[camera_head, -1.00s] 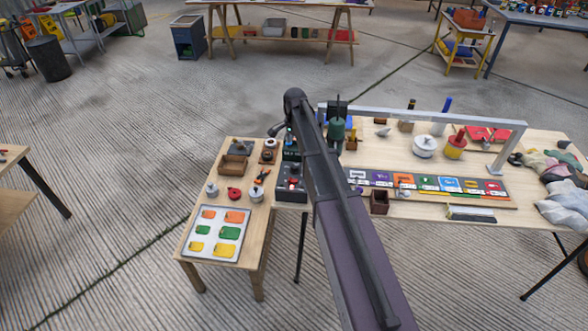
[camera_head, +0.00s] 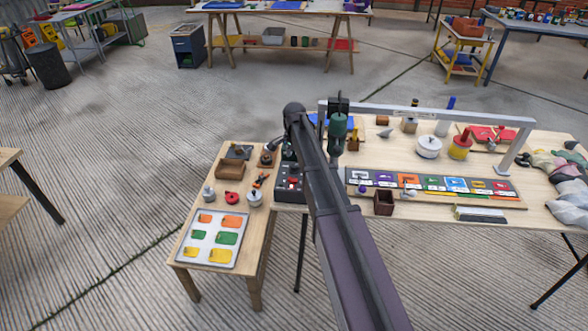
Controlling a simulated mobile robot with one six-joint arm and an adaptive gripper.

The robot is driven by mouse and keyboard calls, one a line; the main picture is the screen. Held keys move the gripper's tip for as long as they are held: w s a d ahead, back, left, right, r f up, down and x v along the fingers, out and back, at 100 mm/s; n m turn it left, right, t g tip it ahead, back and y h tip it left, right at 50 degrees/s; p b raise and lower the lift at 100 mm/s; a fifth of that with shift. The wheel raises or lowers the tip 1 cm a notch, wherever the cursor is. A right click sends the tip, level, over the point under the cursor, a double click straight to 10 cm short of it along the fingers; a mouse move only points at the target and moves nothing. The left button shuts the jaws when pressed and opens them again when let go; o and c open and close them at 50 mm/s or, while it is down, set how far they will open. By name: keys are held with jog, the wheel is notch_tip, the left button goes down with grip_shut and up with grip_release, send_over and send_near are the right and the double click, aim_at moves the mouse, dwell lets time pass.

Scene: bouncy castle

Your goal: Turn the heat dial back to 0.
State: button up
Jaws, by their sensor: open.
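My arm reaches up from the bottom across the middle of the view. My gripper (camera_head: 287,154) is a small dark shape by the arm's far end, over the back of the box. It is open and largely hidden; no held thing shows. I cannot tell whether it touches the box.
The small table (camera_head: 262,215) also bears a tray of coloured tags (camera_head: 213,239), a wooden box (camera_head: 230,170) and several small pots. The larger table (camera_head: 470,215) has a grey overhead frame (camera_head: 440,113), a row of coloured cards (camera_head: 432,184) and cloth bags (camera_head: 568,195).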

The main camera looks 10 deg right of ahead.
aim_at(294, 168)
jog(key=shift+f+b, duration=1.2)
jog(key=shift+f, duration=0.25)
grip_shut()
